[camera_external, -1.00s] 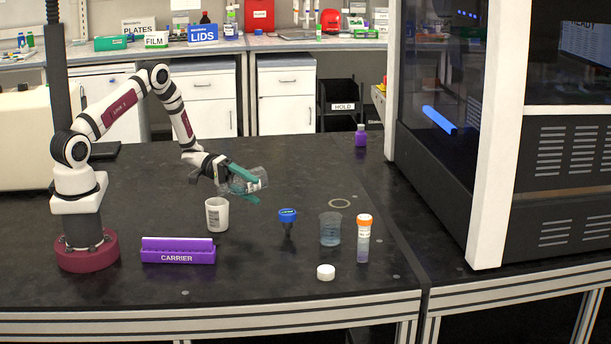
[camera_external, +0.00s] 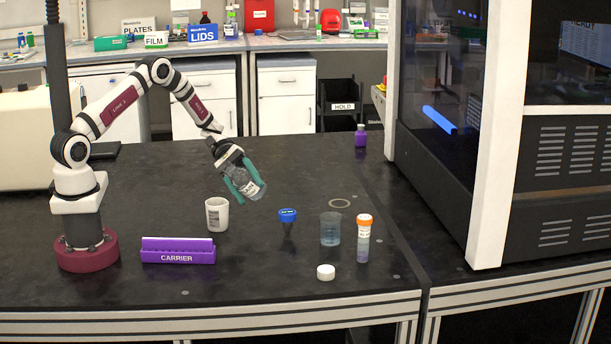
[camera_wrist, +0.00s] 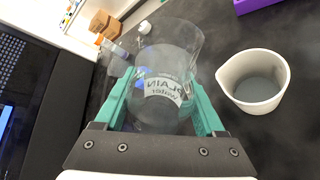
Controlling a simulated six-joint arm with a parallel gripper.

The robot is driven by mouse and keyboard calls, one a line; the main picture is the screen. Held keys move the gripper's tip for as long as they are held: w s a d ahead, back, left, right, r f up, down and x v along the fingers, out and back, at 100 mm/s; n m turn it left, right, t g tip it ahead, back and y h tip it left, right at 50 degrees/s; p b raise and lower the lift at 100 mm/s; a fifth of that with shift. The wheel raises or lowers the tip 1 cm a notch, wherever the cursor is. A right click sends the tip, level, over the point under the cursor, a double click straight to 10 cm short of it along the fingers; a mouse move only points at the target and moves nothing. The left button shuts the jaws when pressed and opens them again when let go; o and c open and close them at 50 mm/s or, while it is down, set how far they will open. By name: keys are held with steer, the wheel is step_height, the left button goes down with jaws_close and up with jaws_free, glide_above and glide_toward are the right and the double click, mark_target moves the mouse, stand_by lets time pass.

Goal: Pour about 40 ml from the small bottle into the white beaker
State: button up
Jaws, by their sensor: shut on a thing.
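The bottle is held tilted in the air between the green fingers (camera_wrist: 162,108), above and to the right of the white beaker. I cannot make out the liquid level in it. The white beaker (camera_external: 217,214) stands upright on the black bench, apart from the bottle. In the wrist view the beaker (camera_wrist: 282,86) is at the right, open, with a grey surface inside.
A purple carrier (camera_external: 178,256) lies left of the beaker. A white cap (camera_external: 326,272) lies in front. The bench behind the beaker is clear.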

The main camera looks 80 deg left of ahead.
mark_target(253, 198)
steer(key=shift+s+n+g, duration=0.1)
steer(key=shift+n+g, duration=0.4)
steer(key=f, duration=0.1)
steer(key=f+n+g, duration=0.1)
steer(key=f, duration=0.1)
steer(key=w+f+n+g, duration=0.1)
steer(key=shift+a+f+h+b, duration=0.1)
steer(key=shift+f+h+b, duration=0.15)
steer(key=shift+h+b, duration=0.15)
steer(key=n+g, duration=0.1)
steer(key=n+h, duration=0.1)
steer(key=shift+w+a+n+g, duration=0.15)
steer(key=shift+w+n+g, duration=0.15)
steer(key=shift+g, duration=0.1)
steer(key=shift+r, duration=0.1)
stand_by(1.7)
